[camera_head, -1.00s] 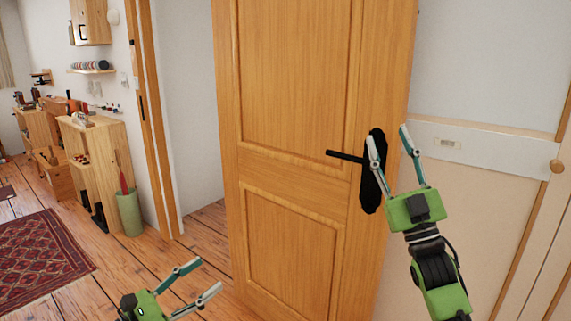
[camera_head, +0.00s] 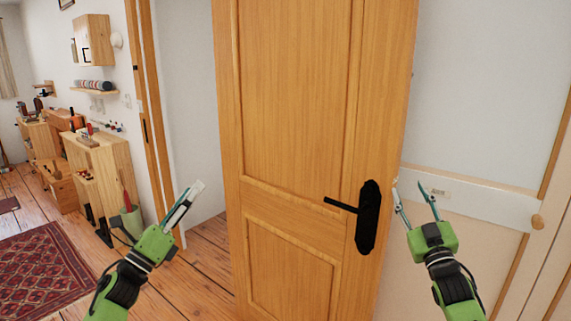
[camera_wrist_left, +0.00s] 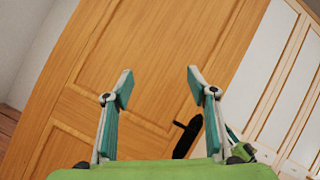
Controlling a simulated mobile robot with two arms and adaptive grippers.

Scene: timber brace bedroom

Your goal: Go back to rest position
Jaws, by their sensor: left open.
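My left gripper (camera_head: 186,203) is raised in front of the doorway, left of the wooden door (camera_head: 290,100). In the left wrist view its two fingers (camera_wrist_left: 159,82) stand apart with nothing between them, and the door panel (camera_wrist_left: 150,50) fills the background. My right gripper (camera_head: 415,187) is to the right of the black door handle (camera_head: 367,217), clear of the lever. Its fingers are apart and empty, pointing up. The handle also shows in the left wrist view (camera_wrist_left: 186,137), between the finger bases and partly hidden.
The door stands open beside the door frame (camera_head: 150,120). A pale cabinet (camera_head: 470,208) with a round knob is at the right. At the left are wooden shelves (camera_head: 112,160), a green bin (camera_head: 131,222) and a red rug (camera_head: 40,265) on the plank floor.

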